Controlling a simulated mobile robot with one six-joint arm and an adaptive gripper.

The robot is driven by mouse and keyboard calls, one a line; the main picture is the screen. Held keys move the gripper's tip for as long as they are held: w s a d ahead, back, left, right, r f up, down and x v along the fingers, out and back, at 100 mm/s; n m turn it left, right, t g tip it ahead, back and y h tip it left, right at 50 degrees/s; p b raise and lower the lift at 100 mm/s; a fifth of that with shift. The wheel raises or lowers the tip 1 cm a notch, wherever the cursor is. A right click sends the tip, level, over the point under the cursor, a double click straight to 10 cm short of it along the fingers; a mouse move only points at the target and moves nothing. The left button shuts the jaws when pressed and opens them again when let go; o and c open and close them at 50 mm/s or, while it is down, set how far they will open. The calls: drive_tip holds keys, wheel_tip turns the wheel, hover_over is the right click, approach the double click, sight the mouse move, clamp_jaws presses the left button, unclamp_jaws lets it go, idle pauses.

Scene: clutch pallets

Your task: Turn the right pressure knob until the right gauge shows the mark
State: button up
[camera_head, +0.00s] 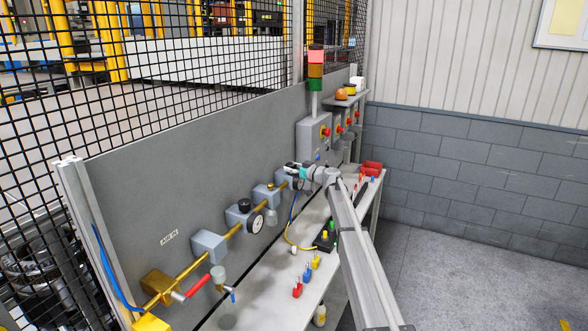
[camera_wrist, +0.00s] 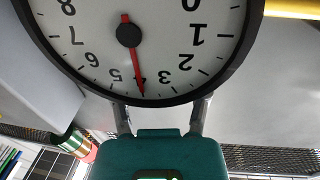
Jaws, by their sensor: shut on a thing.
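The right gauge (camera_wrist: 165,40) fills the upper part of the wrist view, with a white face, black rim and black numerals appearing upside down. Its red needle (camera_wrist: 136,68) points at about 4. No separate target mark can be made out on the visible face. My gripper (camera_wrist: 161,112) has both fingers reaching behind the gauge's lower rim; their tips are hidden there. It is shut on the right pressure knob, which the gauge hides. In the head view my gripper (camera_head: 292,172) is at the right end of the brass pipe and covers the right gauge.
The left gauge (camera_head: 256,222) and left black knob (camera_head: 245,205) sit on the brass pipe (camera_head: 196,262) along the grey panel. Below, the bench (camera_head: 262,283) holds small coloured fittings (camera_head: 308,272). A signal tower (camera_head: 315,68) rises behind my gripper.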

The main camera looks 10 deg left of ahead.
drive_tip(key=shift+a+m+t+h, duration=0.3)
drive_tip(key=shift+m+t+h, duration=0.15)
drive_tip(key=shift+t, duration=0.25)
drive_tip(key=shift+s+m+t+h, duration=0.15)
drive_tip(key=shift+m+t+h, duration=0.8)
drive_tip(key=shift+m+t, duration=0.3)
drive_tip(key=shift+w+m+t+h, duration=0.2)
drive_tip(key=shift+m+t+h, duration=1.95)
drive_tip(key=shift+h, duration=0.95)
drive_tip(key=o, duration=1.1)
drive_tip(key=shift+o, duration=0.2)
drive_tip(key=shift+d, duration=0.1)
drive_tip(key=shift+s, duration=0.1)
drive_tip(key=v, duration=1.1)
drive_tip(key=shift+s, duration=0.4)
